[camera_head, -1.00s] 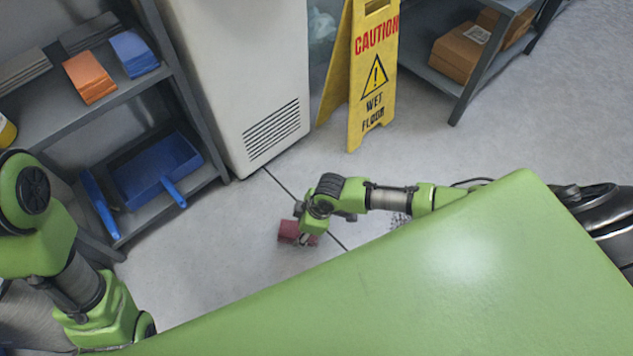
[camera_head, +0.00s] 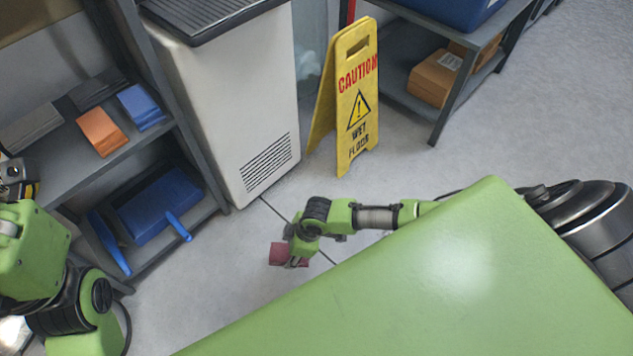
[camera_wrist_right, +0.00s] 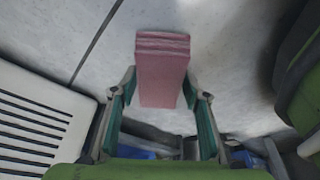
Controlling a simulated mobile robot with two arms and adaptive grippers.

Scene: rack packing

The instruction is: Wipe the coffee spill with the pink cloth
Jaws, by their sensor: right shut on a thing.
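The folded pink cloth (camera_head: 277,254) is held over the grey floor near the middle of the head view. My right gripper (camera_head: 296,261) is shut on it. In the right wrist view the cloth (camera_wrist_right: 162,82) shows as a thick folded block between the two fingers, its layered end facing away. I cannot tell whether it touches the floor. No coffee spill can be made out in either view; my green body and right arm hide part of the floor. My left arm is at the left edge, and what seems to be its gripper (camera_head: 15,180) is partly cut off.
A yellow wet floor sign (camera_head: 351,105) stands behind my right arm. A shelf with cardboard boxes (camera_head: 432,84) stands at back right. The floor between is clear.

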